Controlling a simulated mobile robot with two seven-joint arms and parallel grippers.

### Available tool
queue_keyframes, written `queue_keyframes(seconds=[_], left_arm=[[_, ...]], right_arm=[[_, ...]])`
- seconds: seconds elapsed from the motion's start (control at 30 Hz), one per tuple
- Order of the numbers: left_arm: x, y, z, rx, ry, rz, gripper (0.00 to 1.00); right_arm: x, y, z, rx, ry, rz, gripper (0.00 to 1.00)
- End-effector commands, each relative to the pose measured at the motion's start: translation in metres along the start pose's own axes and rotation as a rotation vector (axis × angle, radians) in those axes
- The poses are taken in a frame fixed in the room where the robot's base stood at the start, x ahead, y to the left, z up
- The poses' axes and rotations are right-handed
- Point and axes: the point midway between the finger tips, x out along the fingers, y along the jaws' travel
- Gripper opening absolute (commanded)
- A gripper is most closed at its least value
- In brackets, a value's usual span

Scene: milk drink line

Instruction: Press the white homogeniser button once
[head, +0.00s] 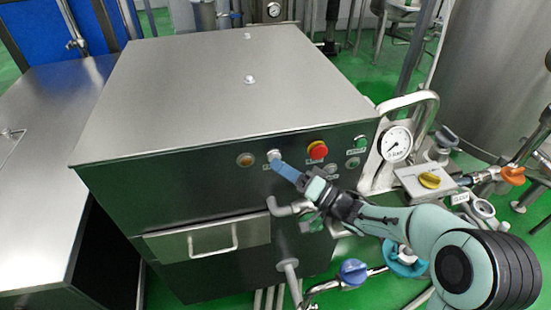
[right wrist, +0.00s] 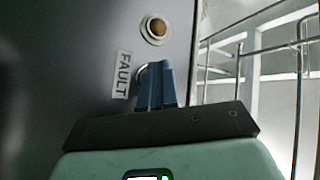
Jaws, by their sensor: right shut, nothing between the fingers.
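The homogeniser (head: 230,90) is a steel-topped box with a dark front panel. The white button (head: 273,154) sits on that panel, right of an amber lamp (head: 246,160). My right gripper (head: 278,165) is shut and empty, its blue fingertips at the lower edge of the white button. In the right wrist view the shut fingers (right wrist: 155,70) cover most of a round fitting beside a "FAULT" label (right wrist: 124,74); only a bit of its rim shows. I cannot tell whether the fingertips touch the button. My left gripper is not in view.
A red mushroom button (head: 317,150) and a green button (head: 361,141) are farther right on the panel. A pressure gauge (head: 396,144) stands at the right. A pipe stub (head: 290,208) and a drawer handle (head: 213,240) stick out below. The amber lamp also shows in the wrist view (right wrist: 157,29).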

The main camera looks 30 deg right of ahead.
Motion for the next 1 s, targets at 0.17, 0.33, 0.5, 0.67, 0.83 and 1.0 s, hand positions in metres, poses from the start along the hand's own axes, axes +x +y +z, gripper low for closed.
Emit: queue_keyframes(seconds=[0.17,0.33,0.5,0.67,0.83,1.0], left_arm=[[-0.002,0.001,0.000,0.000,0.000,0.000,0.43],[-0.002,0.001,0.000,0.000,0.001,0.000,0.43],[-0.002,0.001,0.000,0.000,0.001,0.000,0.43],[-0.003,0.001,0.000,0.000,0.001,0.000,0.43],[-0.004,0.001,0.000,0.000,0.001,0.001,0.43],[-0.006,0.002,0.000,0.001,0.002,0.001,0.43]], right_arm=[[-0.007,-0.005,0.004,0.000,0.001,0.001,0.00],[-0.010,-0.007,0.007,-0.001,0.001,0.001,0.00],[-0.010,-0.007,0.007,-0.001,0.000,0.001,0.00],[-0.013,-0.009,0.009,0.000,0.000,0.001,0.00],[-0.025,-0.018,0.018,0.000,0.000,0.002,0.00],[-0.037,-0.027,0.026,0.000,0.000,0.001,0.00]])
